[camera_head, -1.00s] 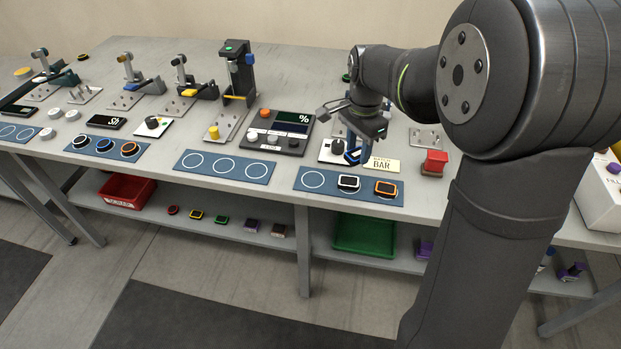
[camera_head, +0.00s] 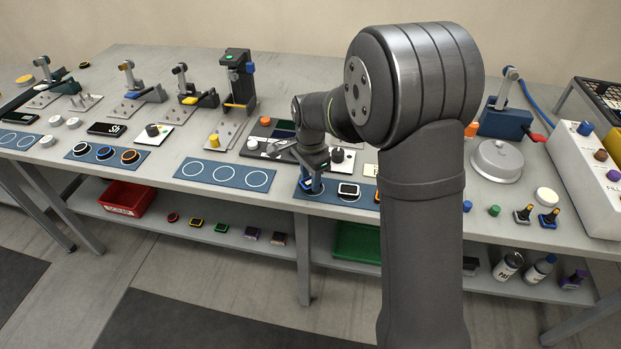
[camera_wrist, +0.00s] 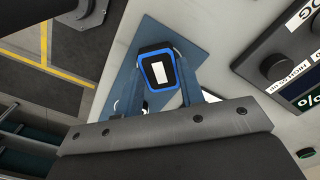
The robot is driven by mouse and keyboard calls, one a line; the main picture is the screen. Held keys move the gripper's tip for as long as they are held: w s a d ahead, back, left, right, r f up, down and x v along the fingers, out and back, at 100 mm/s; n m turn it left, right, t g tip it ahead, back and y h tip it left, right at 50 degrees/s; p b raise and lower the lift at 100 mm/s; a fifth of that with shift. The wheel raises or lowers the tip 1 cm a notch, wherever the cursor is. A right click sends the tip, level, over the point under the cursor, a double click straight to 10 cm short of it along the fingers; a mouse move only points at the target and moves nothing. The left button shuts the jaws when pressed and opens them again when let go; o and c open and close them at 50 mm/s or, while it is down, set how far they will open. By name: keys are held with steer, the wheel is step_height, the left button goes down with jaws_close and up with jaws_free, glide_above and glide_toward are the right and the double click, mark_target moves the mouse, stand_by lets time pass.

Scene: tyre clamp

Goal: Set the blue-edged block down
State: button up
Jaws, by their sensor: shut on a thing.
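The blue-edged block (camera_wrist: 158,72) shows in the wrist view as a dark block with a blue rim and a white rectangle on its face. My gripper (camera_wrist: 160,90) is shut on it, one finger on each side. In the head view, my gripper (camera_head: 309,185) is low over the left end of the right-hand blue mat (camera_head: 325,196), where the block is small and partly hidden. Whether the block touches the mat is not clear. A white-edged block (camera_head: 348,190) lies on the mat just right of my gripper.
An orange-edged block (camera_head: 377,196) is mostly hidden behind my arm. The neighbouring mat (camera_head: 222,172) with several white circles is empty. A control panel (camera_head: 268,140) and a knob box (camera_head: 341,157) stand behind my gripper. The table's front edge is close.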

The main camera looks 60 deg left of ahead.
mark_target(310, 182)
steer(key=shift+f, duration=0.35)
steer(key=shift+f, duration=0.2)
steer(key=o, duration=1.1)
steer(key=shift+c, duration=0.2)
steer(key=shift+r, duration=0.1)
step_height(310, 182, up, 12)
